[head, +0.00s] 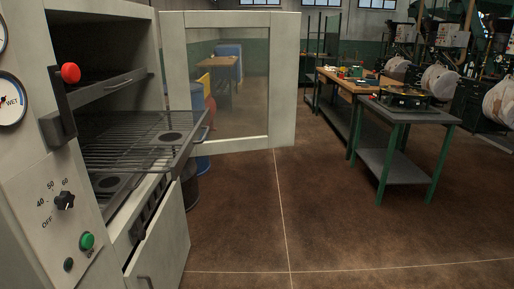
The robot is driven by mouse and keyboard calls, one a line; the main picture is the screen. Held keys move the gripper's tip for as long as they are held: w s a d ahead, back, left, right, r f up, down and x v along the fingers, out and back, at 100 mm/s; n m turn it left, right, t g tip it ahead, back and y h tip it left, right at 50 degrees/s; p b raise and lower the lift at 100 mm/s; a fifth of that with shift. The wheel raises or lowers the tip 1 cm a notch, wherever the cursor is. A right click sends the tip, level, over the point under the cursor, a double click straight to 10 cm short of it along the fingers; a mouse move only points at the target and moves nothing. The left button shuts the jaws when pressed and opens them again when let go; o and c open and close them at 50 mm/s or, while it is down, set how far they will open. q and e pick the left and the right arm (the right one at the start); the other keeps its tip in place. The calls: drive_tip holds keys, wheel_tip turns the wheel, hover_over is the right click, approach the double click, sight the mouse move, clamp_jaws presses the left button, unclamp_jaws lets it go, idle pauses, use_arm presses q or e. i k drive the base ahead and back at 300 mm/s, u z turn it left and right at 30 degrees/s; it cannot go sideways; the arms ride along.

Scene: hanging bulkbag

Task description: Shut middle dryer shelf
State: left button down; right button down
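The dryer (35,165) stands at the left of the head view, with gauges, a dial and a green button on its front panel. Its glazed door (284,80) is swung wide open. The middle shelf (135,152), a wire rack, sticks well out of the dryer to the right, with a handle (203,126) at its outer end. An upper shelf with a handle (112,84) sits inside above it. Below, another shelf (110,186) with round openings shows partly under the rack. Neither of my grippers is in view.
A lower panel (160,243) of the dryer hangs tilted outward. Blue and dark drums (189,186) stand behind the shelf. A green-legged table (405,130) and a workbench (345,82) stand to the right. The brown floor (350,230) in front is clear.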

sight(165, 137)
drive_tip(key=z, duration=0.25)
drive_tip(key=i, duration=0.9)
drive_tip(key=u, duration=0.2)
